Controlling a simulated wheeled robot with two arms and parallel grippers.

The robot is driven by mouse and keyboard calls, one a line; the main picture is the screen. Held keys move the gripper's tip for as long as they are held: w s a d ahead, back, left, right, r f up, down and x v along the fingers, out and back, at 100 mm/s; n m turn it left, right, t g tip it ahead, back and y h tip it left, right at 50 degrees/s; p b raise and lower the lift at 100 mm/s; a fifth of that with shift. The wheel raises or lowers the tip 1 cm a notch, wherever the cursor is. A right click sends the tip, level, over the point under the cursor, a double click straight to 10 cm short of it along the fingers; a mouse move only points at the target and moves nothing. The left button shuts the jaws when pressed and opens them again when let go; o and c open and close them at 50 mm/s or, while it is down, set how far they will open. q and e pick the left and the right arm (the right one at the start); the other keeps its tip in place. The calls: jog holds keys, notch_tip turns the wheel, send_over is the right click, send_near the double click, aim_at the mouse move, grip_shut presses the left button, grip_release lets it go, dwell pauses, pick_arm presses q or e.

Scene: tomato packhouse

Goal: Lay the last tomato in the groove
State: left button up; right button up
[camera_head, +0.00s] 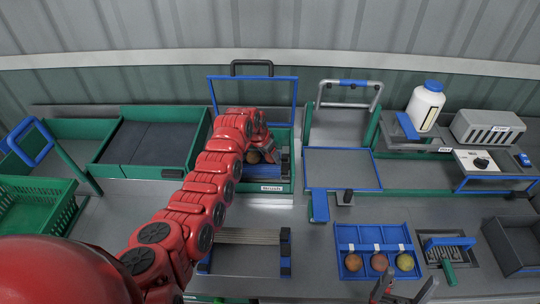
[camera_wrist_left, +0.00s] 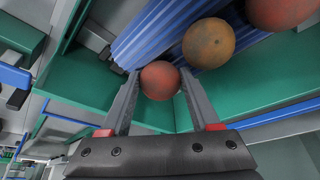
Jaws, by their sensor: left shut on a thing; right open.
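My left gripper (camera_wrist_left: 160,84) is shut on a red tomato (camera_wrist_left: 160,73), between its fingertips in the left wrist view. The tomato is beside the end of a blue ribbed groove piece (camera_wrist_left: 148,40); I cannot tell if they touch. An orange tomato (camera_wrist_left: 208,43) and a red tomato (camera_wrist_left: 278,10) are in a row further along. In the head view my left arm reaches into a green-walled station (camera_head: 284,187), where a brownish tomato (camera_head: 253,157) shows beside the blue piece. The arm hides much of it. My right gripper (camera_head: 404,284) is open at the bottom edge.
A blue tray (camera_head: 345,235) holds three tomatoes in separate compartments. A roller rack (camera_head: 248,237) lies in front of the station. A white bottle (camera_head: 426,105), a scale-like device (camera_head: 481,162) and a dark bin (camera_head: 510,245) are at right. A green crate (camera_head: 30,205) stands at left.

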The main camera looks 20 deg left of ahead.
pick_arm(q)
jog(key=shift+f, duration=0.2)
jog(key=o, duration=1)
jog(key=c, duration=0.3)
jog(key=shift+r, duration=0.2)
jog(key=shift+c, duration=0.2)
notch_tip(320, 180, up, 2)
jog(key=shift+w, duration=0.1)
jog(key=shift+r, duration=2.4)
